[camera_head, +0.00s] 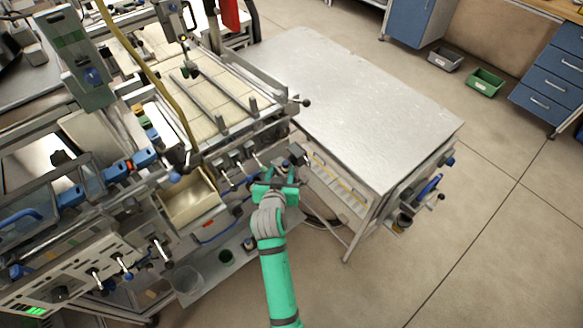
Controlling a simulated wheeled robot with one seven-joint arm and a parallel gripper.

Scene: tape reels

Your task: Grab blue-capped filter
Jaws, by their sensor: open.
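My gripper (279,179) is at the end of my teal and grey arm, at the front edge of the machine near the metal table's left corner. It is open, and I see nothing held in it. Small metal fittings of the machine are close around its fingers, and I cannot tell whether they touch. Several blue-capped parts are in view: one at the machine's left (71,196), one on its middle row (145,157) and a blue piece at the table's right side (429,187). I cannot tell which is the blue-capped filter.
The machine (222,105) with knobs, levers and an open beige bin (190,198) fills the left. The metal table (365,95) has a bare top. Blue drawers (553,80) and green (485,82) and grey bins (444,59) stand farther back. The floor at right is clear.

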